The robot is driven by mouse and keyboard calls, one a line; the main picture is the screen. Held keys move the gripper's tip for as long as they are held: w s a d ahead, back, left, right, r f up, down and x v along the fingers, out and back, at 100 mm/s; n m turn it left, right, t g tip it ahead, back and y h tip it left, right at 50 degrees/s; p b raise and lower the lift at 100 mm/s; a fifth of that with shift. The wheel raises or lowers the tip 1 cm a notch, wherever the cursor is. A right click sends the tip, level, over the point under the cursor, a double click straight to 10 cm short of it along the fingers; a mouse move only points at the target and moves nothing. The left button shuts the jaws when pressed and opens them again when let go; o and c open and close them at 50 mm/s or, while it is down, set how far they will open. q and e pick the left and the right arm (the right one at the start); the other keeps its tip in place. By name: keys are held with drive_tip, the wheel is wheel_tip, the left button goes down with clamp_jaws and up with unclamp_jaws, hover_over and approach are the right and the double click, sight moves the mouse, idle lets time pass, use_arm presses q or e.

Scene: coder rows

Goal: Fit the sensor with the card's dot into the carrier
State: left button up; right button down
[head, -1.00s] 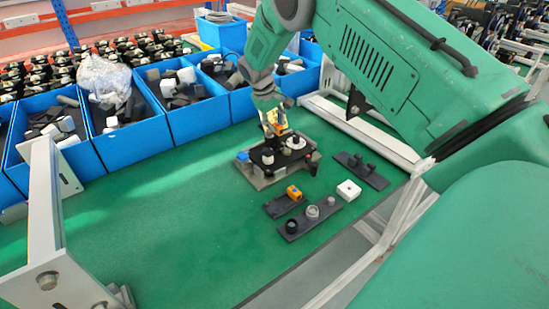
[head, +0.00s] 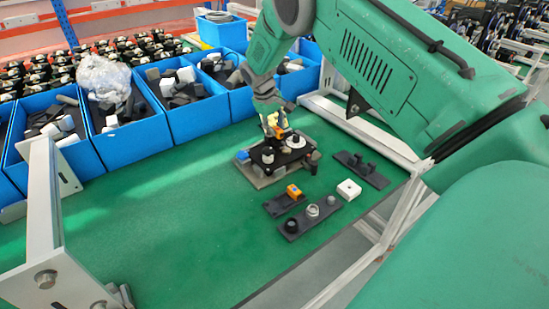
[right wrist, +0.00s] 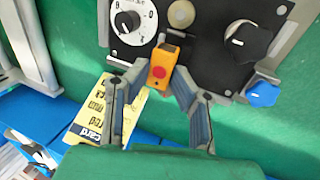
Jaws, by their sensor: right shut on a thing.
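My right gripper (right wrist: 160,84) is shut on an orange sensor (right wrist: 162,64) with a red dot facing the wrist camera. The head view shows this gripper (head: 277,131) at the far edge of the carrier (head: 257,180), a grey base with a black top plate. In the right wrist view the sensor overlaps the edge of the black plate (right wrist: 205,55); I cannot tell whether it touches or is seated. A yellow card (right wrist: 93,112) lies beside the fingers, its print upside down, with "red" partly readable. Another orange sensor (head: 293,191) sits in a dark holder. My left gripper is not in view.
The carrier's plate bears a white dial (right wrist: 135,20), a black knob (right wrist: 250,42) and a blue knob (right wrist: 263,95) beside it. A dark strip with round parts (head: 291,228), a white block (head: 348,190) and another dark holder (head: 375,180) stand nearby. Blue bins (head: 200,116) line the back.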

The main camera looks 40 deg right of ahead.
sight(275, 129)
drive_tip(key=shift+f, duration=0.15)
idle(0.5)
drive_tip(key=shift+f+b, duration=0.45)
drive_tip(key=shift+f, duration=0.35)
drive_tip(key=shift+f, duration=0.15)
drive_tip(key=shift+d+f, duration=0.1)
drive_tip(key=shift+f, duration=0.15)
drive_tip(key=shift+f+y, duration=0.3)
idle(0.8)
drive_tip(key=c, duration=1.3)
unclamp_jaws()
